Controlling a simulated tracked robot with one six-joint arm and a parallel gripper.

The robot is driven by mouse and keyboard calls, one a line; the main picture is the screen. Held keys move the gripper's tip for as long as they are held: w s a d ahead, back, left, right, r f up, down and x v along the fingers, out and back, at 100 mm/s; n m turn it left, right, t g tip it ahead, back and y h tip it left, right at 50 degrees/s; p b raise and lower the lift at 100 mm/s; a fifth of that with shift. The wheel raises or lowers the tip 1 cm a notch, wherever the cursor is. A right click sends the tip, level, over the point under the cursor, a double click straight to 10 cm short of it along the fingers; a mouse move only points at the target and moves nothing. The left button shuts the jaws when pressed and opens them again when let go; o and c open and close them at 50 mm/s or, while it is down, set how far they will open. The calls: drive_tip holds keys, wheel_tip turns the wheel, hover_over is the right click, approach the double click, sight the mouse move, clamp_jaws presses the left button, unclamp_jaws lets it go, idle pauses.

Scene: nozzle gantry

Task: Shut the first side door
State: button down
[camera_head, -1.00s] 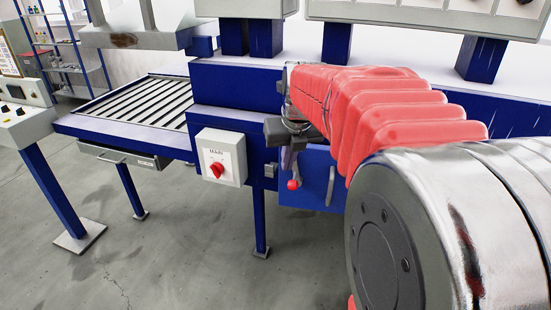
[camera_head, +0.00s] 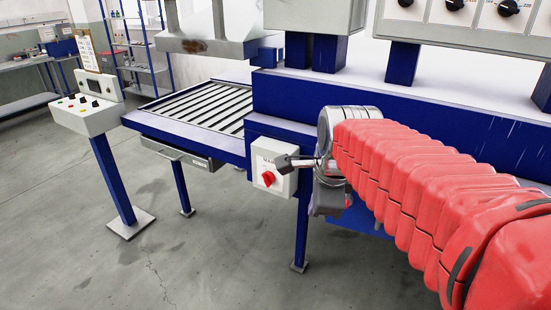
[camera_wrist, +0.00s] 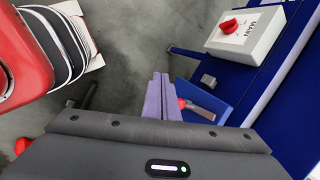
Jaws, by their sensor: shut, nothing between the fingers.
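In the wrist view, a small blue panel (camera_wrist: 218,107) with a red knob and a metal lever (camera_wrist: 200,109) lies just right of my gripper (camera_wrist: 160,76). It looks like the side door, but I cannot tell how far open it is. My fingers are shut with nothing between them, and the knob shows close beside them. I cannot tell whether they touch it. My red-sleeved arm hides the door area there.
The MAIN box with its red switch (camera_head: 268,178) is on the blue machine frame (camera_head: 300,100). A slatted conveyor (camera_head: 205,108) and drawer (camera_head: 180,152) are left of it. A control pedestal (camera_head: 90,118) stands farther left. The grey floor (camera_head: 190,250) in front is clear.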

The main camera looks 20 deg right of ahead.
drive_tip(key=s+a+f+n, duration=0.2)
drive_tip(key=s+a+n, duration=0.2)
drive_tip(key=n, duration=0.7)
drive_tip(key=s+a+f+n, duration=0.2)
drive_tip(key=s+a+n, duration=0.2)
drive_tip(key=s+n, duration=0.3)
drive_tip(key=shift+s+a+f+n+t+y, duration=0.15)
drive_tip(key=shift+a+f+n+t+y, duration=0.2)
drive_tip(key=shift+n, duration=1.95)
